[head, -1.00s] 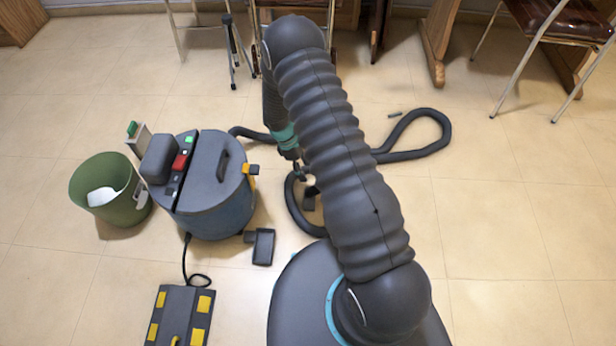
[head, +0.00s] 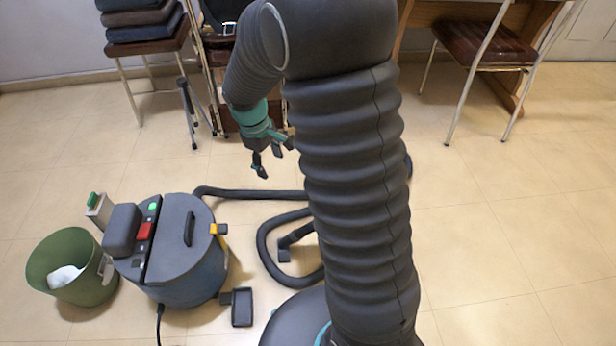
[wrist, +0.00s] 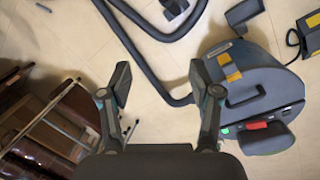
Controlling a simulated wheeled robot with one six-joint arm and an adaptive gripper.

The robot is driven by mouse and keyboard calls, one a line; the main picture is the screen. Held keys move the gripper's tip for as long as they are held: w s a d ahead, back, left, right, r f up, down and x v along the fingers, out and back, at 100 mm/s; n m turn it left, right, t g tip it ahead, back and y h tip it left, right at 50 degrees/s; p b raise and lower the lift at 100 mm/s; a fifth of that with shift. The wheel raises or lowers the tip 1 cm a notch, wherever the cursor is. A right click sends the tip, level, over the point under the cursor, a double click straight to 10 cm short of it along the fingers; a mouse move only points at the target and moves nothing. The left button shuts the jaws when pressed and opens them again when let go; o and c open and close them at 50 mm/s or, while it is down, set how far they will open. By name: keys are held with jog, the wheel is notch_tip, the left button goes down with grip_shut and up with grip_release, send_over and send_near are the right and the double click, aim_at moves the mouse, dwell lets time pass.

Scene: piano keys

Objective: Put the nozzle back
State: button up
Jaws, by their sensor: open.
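The canister vacuum (head: 175,240) stands on the floor at left; it also shows at right in the wrist view (wrist: 255,85). A dark piece that looks like the nozzle (head: 290,243) lies beside the hose loop, partly hidden by my arm; it shows at the top of the wrist view (wrist: 173,9). A dark tray-like bracket (head: 242,308) sits at the vacuum's lower right side, and in the wrist view (wrist: 243,12). My gripper (head: 270,162) is open and empty, held above the floor beyond the hose. Its spread fingers (wrist: 160,82) show only floor and hose between them.
The hose (head: 250,193) runs right from the vacuum and loops on the floor. A green bin (head: 75,285) stands left of the vacuum. A chair with stacked cushions (head: 145,45) and a tripod (head: 187,110) stand behind. Floor at right (head: 480,230) is clear.

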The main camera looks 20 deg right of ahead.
jog(key=s+r+m+t+y, duration=0.1)
jog(key=s+r+m+t, duration=0.25)
jog(key=s+r, duration=0.9)
jog(key=s+r+m+t, duration=0.2)
jog(key=s+r+m, duration=0.2)
jog(key=s, duration=0.7)
jog(key=shift+d+r+y, duration=0.2)
jog(key=shift+r+y, duration=0.2)
jog(key=shift+r, duration=0.35)
